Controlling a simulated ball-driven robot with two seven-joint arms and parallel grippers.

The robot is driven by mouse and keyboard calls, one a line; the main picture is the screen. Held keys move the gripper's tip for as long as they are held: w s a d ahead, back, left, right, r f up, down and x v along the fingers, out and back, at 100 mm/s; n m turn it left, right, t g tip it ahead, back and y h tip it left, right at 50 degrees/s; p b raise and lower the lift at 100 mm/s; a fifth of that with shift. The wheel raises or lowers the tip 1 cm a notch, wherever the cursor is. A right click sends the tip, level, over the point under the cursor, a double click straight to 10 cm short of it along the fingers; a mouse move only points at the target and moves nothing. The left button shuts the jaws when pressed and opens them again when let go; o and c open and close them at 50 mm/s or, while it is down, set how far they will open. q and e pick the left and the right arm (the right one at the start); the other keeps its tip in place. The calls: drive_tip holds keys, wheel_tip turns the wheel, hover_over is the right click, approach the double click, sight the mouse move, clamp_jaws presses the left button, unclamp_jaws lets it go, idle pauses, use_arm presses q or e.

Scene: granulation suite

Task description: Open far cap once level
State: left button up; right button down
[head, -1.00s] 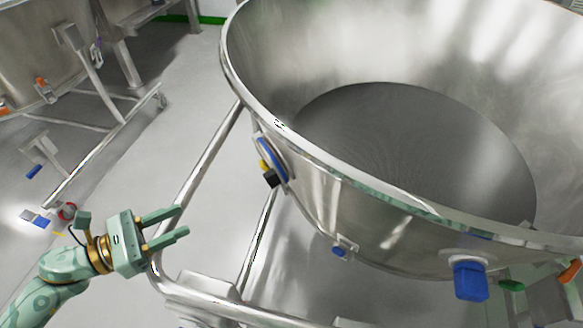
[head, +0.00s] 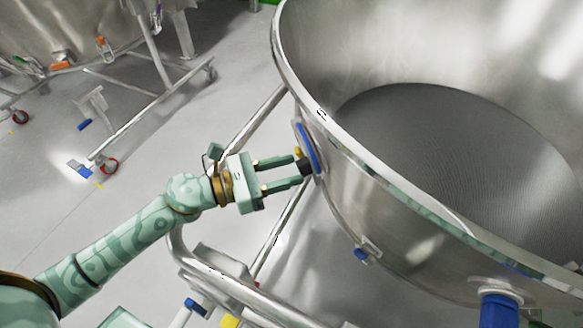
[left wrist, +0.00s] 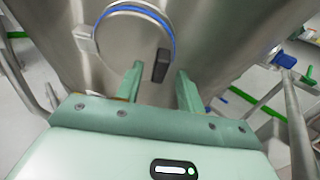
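The far cap (head: 308,148) is a round metal lid with a blue ring on the side wall of the big steel bowl (head: 390,225). It also shows in the left wrist view (left wrist: 122,38), where it looks closed. Its black handle (left wrist: 161,65) hangs at the cap's lower right, with a yellow part beside it in the head view. My left gripper (head: 298,171) is open at the handle. In the left wrist view, the handle shows between the fingertips, with gaps on both sides. My right gripper is not in view.
A blue fitting (head: 500,308) sticks out of the bowl at the lower right. A steel tube frame (head: 190,255) runs below the bowl and my left arm. Another vessel on a wheeled frame (head: 135,130) stands at the upper left. The grey floor between is clear.

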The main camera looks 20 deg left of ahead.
use_arm(q)
drive_tip(key=shift+w+d, duration=0.45)
drive_tip(key=shift+d, duration=0.05)
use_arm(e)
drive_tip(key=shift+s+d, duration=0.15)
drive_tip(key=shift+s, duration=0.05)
use_arm(q)
clamp_jaws()
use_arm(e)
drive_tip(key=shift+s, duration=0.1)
use_arm(q)
drive_tip(key=shift+a+f, duration=0.1)
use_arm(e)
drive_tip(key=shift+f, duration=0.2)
